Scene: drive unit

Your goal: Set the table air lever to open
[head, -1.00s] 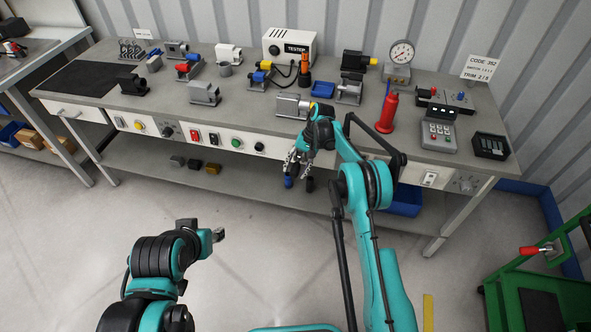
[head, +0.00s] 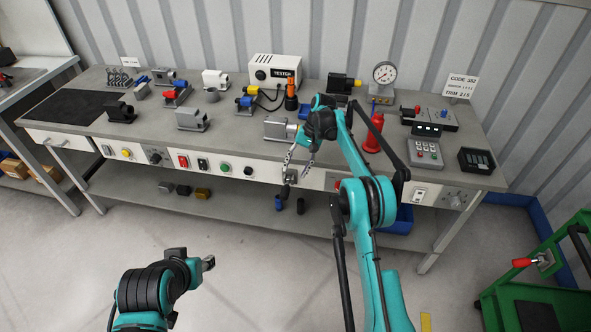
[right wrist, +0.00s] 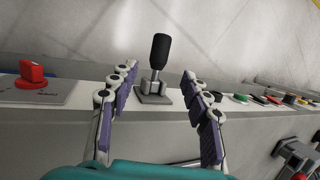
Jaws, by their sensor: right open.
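The table air lever (right wrist: 158,60) shows in the right wrist view as a black grip on a short metal stem, with a grey base plate (right wrist: 155,97) on the bench's front panel. It stands roughly upright in that picture. My right gripper (right wrist: 165,92) is open, one finger on each side of the stem and base, with visible gaps and nothing gripped. In the head view my right gripper (head: 297,174) is at the bench's front face and partly covers the lever's place. My left gripper (head: 208,263) is low, away from the bench; its jaw opening is unclear.
A red knob (right wrist: 32,72) sits on the panel beside the lever. Coloured buttons (head: 183,161) line the bench front. The bench top holds a tester (head: 274,71), a gauge (head: 384,73) and a red bottle (head: 374,134). A green cart (head: 545,290) stands at right.

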